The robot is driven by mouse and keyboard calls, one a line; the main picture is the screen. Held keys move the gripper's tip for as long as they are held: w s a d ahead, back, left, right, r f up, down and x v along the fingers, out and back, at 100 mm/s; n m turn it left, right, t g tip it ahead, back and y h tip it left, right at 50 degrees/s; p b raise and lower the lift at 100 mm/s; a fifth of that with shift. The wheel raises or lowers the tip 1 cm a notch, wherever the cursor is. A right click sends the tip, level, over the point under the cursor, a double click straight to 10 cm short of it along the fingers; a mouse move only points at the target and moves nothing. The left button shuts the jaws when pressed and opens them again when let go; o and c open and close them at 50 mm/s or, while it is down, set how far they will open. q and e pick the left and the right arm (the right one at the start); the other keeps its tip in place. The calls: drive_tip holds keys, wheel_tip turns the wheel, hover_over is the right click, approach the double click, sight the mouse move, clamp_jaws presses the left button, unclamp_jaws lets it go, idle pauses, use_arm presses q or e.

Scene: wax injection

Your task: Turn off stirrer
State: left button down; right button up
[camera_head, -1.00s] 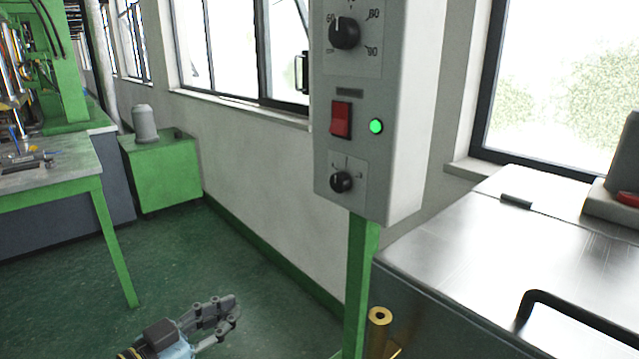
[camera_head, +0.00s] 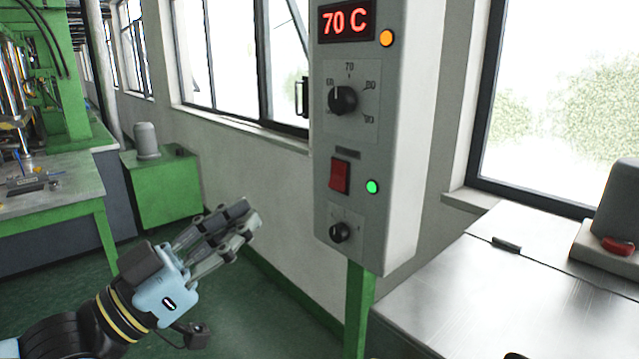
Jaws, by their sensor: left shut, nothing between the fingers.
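A grey control box (camera_head: 402,150) stands on a green post in the middle of the view. Its display (camera_head: 346,21) reads 70 C in red. Below it are a large black dial (camera_head: 343,99), a red rocker switch (camera_head: 339,176) with a lit green lamp (camera_head: 372,187) beside it, and a small black knob (camera_head: 340,232) at the bottom. None is labelled stirrer. My left gripper (camera_head: 249,216) is shut and empty, to the left of the box at about the height of the small knob, apart from it. My right gripper is out of view.
A metal-topped cabinet (camera_head: 460,290) stands right of the box, with a grey device and red switch (camera_head: 617,245) on it. A green bench (camera_head: 60,215) and a green box (camera_head: 165,190) are at the left. An orange lamp (camera_head: 387,38) is lit beside the display.

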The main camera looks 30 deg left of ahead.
use_arm(q)
approach(340, 171)
wheel_tip(340, 171, up, 4)
drive_tip(key=w, duration=0.2)
drive_tip(key=w+d+p, duration=0.1)
drive_tip(key=w+f+p, duration=0.1)
drive_tip(key=shift+w+d, duration=0.1)
drive_tip(key=shift+d, duration=0.15)
drive_tip(key=shift+w+d+f, duration=0.15)
drive_tip(key=shift+w+f, duration=0.05)
drive_tip(key=shift+w, duration=0.2)
drive_tip(key=b, duration=0.1)
drive_tip(key=f+b, duration=0.1)
drive_tip(key=b, duration=0.1)
drive_tip(key=shift+w+d+f+t, duration=0.15)
drive_tip(key=shift+w+t, duration=0.1)
drive_tip(key=shift+t, duration=0.15)
drive_tip(key=shift+b, duration=0.55)
drive_tip(key=shift+r+p, duration=0.3)
